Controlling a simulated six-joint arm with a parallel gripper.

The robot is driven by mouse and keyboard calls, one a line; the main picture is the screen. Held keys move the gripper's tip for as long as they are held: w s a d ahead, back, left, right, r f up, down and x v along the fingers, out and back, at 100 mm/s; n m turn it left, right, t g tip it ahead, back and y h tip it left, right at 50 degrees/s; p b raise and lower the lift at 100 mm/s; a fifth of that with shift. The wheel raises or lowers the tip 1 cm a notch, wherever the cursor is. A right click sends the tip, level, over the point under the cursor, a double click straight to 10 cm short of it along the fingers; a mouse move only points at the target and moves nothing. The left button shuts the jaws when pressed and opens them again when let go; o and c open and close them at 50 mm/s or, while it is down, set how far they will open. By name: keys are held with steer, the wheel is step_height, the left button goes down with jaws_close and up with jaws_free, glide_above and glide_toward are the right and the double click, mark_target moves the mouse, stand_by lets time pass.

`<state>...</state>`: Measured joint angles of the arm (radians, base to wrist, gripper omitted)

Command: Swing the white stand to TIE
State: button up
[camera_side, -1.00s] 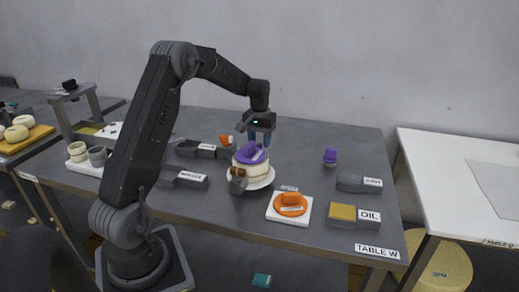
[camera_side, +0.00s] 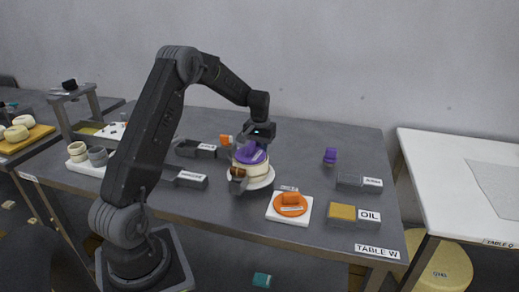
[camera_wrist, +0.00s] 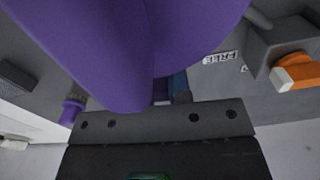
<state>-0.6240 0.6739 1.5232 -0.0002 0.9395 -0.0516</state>
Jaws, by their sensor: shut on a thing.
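The white stand (camera_side: 263,184) is a round white plate on the dark table. It carries a pale, cake-like stack with a purple top (camera_side: 251,153). A small brown and grey part (camera_side: 238,181) sits at its front left. My gripper (camera_side: 254,142) is at the back of the purple top, pointing down, and is shut on it. In the wrist view the purple top (camera_wrist: 125,45) fills the upper middle, and a blue finger (camera_wrist: 178,85) shows at its near edge. The exact grip is mostly hidden. No label reading TIE is legible.
Grey blocks with labels stand around, one (camera_side: 185,177) at front left and one (camera_side: 359,183) at right. An OIL block (camera_side: 342,215) and a white square with an orange disc (camera_side: 291,204) are at front right. A FREE label (camera_wrist: 220,58) shows in the wrist view.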

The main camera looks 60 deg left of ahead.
jaws_close()
steer(key=shift+s, duration=0.1)
steer(key=shift+s+a+f+n, duration=0.1)
steer(key=shift+s+a+n, duration=0.2)
steer(key=shift+n, duration=0.4)
steer(key=o, duration=0.7)
jaws_free()
step_height(320, 180, up, 14)
